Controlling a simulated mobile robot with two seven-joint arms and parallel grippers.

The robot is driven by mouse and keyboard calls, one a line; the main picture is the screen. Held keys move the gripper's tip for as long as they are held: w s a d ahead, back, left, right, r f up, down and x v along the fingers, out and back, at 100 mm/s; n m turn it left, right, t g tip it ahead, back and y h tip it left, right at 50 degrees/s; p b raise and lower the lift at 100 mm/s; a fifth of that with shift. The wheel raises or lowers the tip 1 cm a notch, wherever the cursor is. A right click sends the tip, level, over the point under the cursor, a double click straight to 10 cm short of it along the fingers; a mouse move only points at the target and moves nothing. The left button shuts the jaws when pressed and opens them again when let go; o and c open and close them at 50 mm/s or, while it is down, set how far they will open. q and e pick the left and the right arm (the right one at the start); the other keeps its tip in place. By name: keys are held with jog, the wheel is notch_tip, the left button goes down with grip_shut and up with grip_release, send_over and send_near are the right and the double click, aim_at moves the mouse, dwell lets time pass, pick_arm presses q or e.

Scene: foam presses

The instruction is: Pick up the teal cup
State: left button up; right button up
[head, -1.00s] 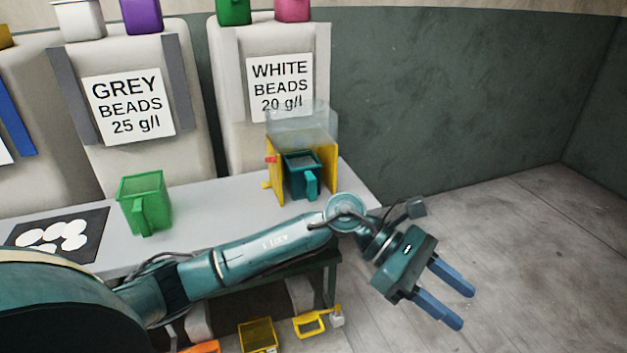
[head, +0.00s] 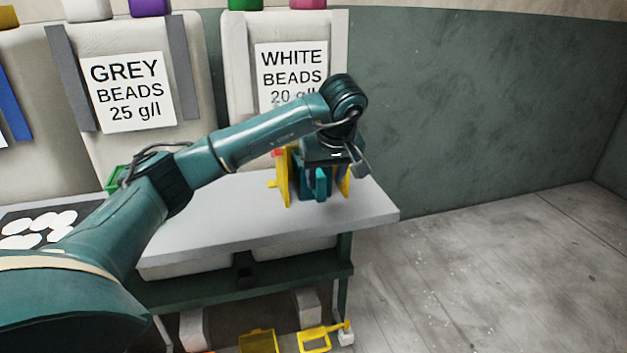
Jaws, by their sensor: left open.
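The teal cup (head: 321,184) stands between the yellow side plates of a dispenser stand (head: 284,180) on the grey table. Its handle faces me, and its rim is hidden under my gripper. My left gripper (head: 314,174) points down right over the cup, with its body just above the rim. It is open. A blue finger shows beside the handle, but the rest of the fingers is mostly hidden, so I cannot tell whether they touch the cup. My right gripper is not in view.
A green cup (head: 113,178) is mostly hidden behind my left arm. White discs lie on a dark mat (head: 88,211) at the left. Bead bags with signs stand behind the table (head: 220,222). Yellow items (head: 315,342) lie low under it. The floor at right is clear.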

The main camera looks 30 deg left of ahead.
aim_at(322, 185)
pick_arm(q)
jog(key=x, duration=0.6)
jog(key=shift+a+f, duration=0.15)
jog(key=shift+f, duration=0.1)
grip_shut()
